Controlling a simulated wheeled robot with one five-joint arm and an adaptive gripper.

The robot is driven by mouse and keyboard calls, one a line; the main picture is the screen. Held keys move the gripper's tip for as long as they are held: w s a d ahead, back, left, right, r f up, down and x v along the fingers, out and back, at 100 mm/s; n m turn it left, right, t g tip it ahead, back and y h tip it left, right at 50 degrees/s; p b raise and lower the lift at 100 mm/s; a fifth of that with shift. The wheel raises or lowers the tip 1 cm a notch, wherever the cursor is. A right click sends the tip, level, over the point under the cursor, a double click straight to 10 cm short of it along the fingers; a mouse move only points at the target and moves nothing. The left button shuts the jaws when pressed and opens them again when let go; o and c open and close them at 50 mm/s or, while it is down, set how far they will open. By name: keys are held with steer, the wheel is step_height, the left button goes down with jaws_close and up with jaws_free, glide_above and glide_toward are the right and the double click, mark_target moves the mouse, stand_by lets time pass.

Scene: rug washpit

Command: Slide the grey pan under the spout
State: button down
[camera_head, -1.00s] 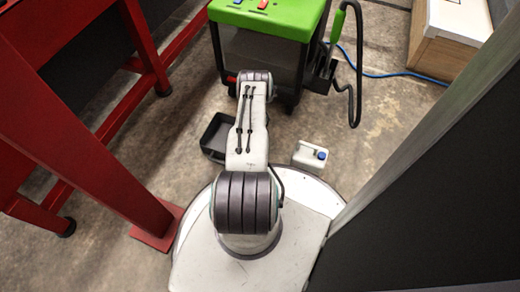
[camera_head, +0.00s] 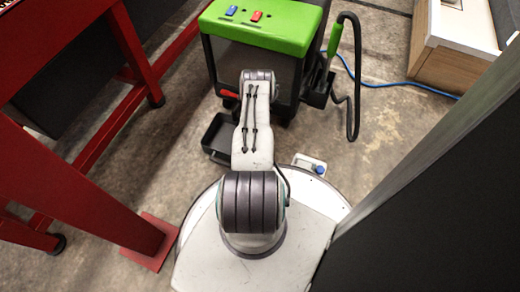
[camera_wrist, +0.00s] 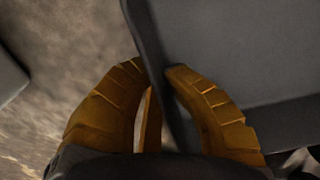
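The grey pan (camera_head: 214,154), dark and shallow, lies on the floor left of my arm, close to the green-topped machine (camera_head: 262,55). A small red part (camera_head: 229,94) juts from the machine's lower left front, above the pan's far side; I cannot tell whether it is the spout. In the wrist view my gripper (camera_wrist: 158,70) has its two yellow fingers on either side of the pan's wall (camera_wrist: 150,45), their tips closed on it. My arm hides the pan's right side and the gripper in the head view.
A white jug with a blue cap (camera_head: 312,164) stands right by my base's front edge. Red steel frame legs (camera_head: 150,225) stand at left, a dark panel (camera_head: 430,190) at right. A black hose (camera_head: 354,75) hangs at the machine's right, with blue cable behind.

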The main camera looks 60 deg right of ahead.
steer(key=shift+d, duration=0.15)
steer(key=c, duration=1.3)
jaws_free()
steer(key=shift+c, duration=0.2)
step_height(320, 180, up, 12)
stand_by(0.3)
